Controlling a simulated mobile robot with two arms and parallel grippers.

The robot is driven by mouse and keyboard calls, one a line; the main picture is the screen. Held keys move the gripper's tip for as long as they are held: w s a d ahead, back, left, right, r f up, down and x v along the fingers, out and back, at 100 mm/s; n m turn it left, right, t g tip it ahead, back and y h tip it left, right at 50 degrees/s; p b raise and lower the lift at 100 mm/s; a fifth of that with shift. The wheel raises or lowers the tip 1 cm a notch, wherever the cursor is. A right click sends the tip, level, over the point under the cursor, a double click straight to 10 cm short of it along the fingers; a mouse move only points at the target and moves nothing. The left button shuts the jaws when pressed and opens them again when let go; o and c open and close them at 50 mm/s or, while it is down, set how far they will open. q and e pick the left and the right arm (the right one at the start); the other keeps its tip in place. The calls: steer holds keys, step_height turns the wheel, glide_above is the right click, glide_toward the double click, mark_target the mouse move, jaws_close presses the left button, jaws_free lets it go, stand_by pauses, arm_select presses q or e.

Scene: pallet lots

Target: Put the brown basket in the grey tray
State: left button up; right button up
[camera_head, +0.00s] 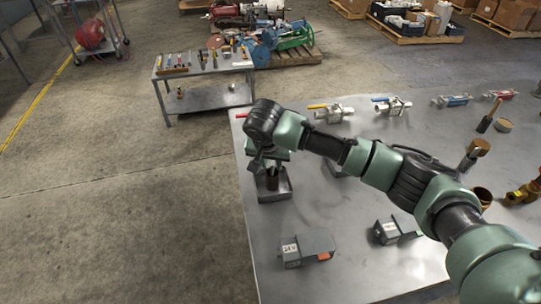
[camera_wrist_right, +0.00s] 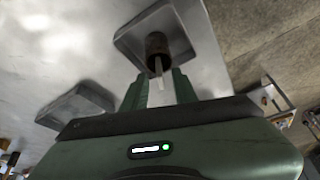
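The brown basket (camera_head: 272,178) is a small dark brown cup shape. It stands inside the grey tray (camera_head: 283,194) near the left edge of the metal table. The right wrist view also shows the basket (camera_wrist_right: 156,46) within the tray (camera_wrist_right: 127,42), with a pale strip at its near side. My right gripper (camera_wrist_right: 160,78) is open, its two green fingers apart just short of the basket and not closed on it. In the head view the right gripper (camera_head: 270,160) hangs above the tray and partly hides the basket. My left gripper is out of view.
A second grey tray (camera_wrist_right: 78,104) lies beside the first, mostly behind my arm in the head view. Grey boxes (camera_head: 308,248) and (camera_head: 398,231) boxes stand at the front. Valves (camera_head: 331,113) line the back. A tool bench (camera_head: 205,66) stands beyond.

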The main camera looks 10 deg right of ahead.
steer(key=b+v, duration=0.1)
steer(key=v, duration=1)
steer(key=shift+s+b, duration=0.2)
steer(key=shift+b, duration=0.1)
steer(key=shift+r, duration=0.1)
